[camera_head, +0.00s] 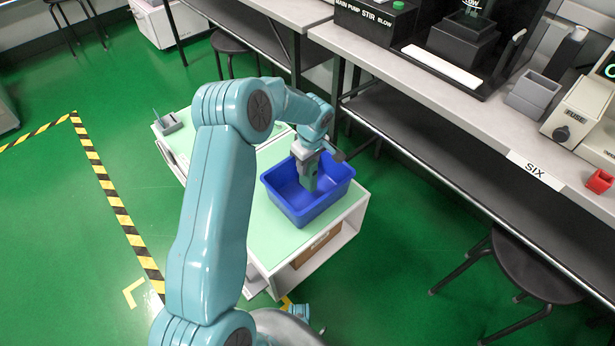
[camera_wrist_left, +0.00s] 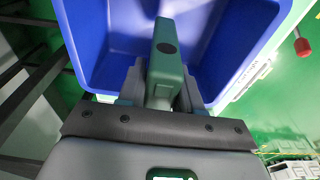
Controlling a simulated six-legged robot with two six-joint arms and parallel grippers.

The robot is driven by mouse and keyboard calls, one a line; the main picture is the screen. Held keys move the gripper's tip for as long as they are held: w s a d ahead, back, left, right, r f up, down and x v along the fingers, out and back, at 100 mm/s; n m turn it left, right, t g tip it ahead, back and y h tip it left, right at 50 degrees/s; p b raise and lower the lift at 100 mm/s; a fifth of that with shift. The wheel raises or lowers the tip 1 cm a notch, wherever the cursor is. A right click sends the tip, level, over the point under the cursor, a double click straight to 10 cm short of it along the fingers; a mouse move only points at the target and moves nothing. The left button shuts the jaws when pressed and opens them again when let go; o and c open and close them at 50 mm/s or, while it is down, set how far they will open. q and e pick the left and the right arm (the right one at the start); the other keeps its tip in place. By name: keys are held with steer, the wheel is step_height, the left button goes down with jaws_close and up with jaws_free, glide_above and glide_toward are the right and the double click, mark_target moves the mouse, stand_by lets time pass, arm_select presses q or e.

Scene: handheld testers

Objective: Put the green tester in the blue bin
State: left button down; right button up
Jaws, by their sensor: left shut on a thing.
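The blue bin (camera_head: 330,200) stands on the pale green top of a low white cabinet. My left gripper (camera_head: 308,172) points down into the bin's opening. In the left wrist view, the left gripper (camera_wrist_left: 160,95) is shut on the green tester (camera_wrist_left: 167,65), with a grey finger on each side of it. The tester has a dark round spot near its end, which lies within the outline of the blue bin (camera_wrist_left: 85,50). In the head view the gripper largely hides the tester, and I cannot tell whether it touches the bin floor. My right gripper is not in view.
A small grey holder (camera_head: 170,124) sits at the cabinet top's far left corner. A long grey bench (camera_head: 470,135) with instruments, a grey box and a red block (camera_head: 599,181) runs along the right. The cabinet top (camera_head: 270,225) is clear left of the bin.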

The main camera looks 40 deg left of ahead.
mark_target(307, 174)
arm_select(q)
steer(key=shift+f+b, duration=0.6)
steer(key=shift+f, duration=1.65)
steer(key=shift+f, duration=0.1)
steer(key=c, duration=0.8)
jaws_free()
steer(key=shift+o, duration=0.2)
